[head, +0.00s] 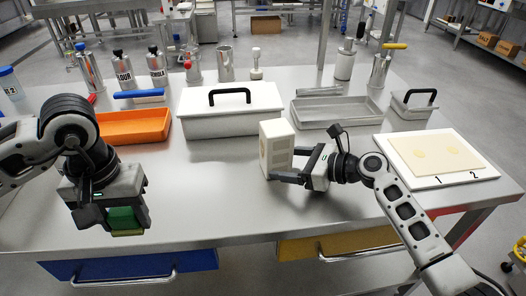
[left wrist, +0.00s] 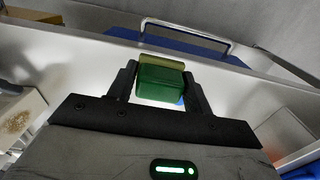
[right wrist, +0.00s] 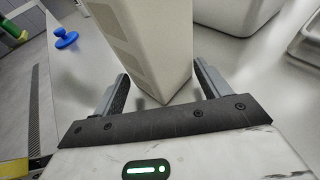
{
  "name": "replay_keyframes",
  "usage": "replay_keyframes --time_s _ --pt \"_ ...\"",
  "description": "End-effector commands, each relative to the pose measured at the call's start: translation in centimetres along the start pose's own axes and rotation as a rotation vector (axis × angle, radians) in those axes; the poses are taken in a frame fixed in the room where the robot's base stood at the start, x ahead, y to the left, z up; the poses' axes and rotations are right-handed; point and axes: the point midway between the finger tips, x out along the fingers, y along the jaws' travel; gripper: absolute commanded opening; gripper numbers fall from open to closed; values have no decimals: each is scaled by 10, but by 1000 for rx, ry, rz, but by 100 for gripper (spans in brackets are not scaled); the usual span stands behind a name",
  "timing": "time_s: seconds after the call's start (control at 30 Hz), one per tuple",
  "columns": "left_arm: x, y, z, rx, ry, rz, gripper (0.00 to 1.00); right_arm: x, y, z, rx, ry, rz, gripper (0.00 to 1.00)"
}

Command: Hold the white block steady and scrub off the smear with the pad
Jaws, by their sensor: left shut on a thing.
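The white block (head: 277,150) stands upright near the middle of the table. A brown speckled smear (left wrist: 15,122) shows on one of its faces in the left wrist view. My right gripper (head: 284,165) reaches it from the right, one finger on either side; in the right wrist view the block (right wrist: 150,40) stands between the spread fingers, and firm contact is not visible. My left gripper (head: 122,212) is shut on the green pad (head: 125,219) with a yellowish layer, held above the table's front left. The pad also shows in the left wrist view (left wrist: 160,86).
An orange tray (head: 135,138) and a white lidded box (head: 230,125) stand behind. A grey metal tray (head: 335,118) and a pale board (head: 437,180) marked 1 and 2 lie to the right. Bottles line the back.

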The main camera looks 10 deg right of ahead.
Motion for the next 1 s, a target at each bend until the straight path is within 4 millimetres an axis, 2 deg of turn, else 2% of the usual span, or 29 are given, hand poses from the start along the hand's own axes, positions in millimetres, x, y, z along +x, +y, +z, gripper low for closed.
replay_keyframes --time_s 0.27,0.3,0.5,0.57,0.8,1.0 --pt "0 0 0 0 0 0 32 2 0 -1 1 2 1 75" --pt "0 0 0 0 0 0 32 2 0 -1 1 2 1 70" --pt "0 0 0 0 0 0 32 2 0 -1 1 1 1 14" --pt "0 0 0 0 0 0 32 1 0 -1 1 1 1 0" --pt "0 0 0 0 0 0 32 1 0 0 1 0 1 1" --pt "0 0 0 0 0 0 32 1 0 0 1 0 1 56"
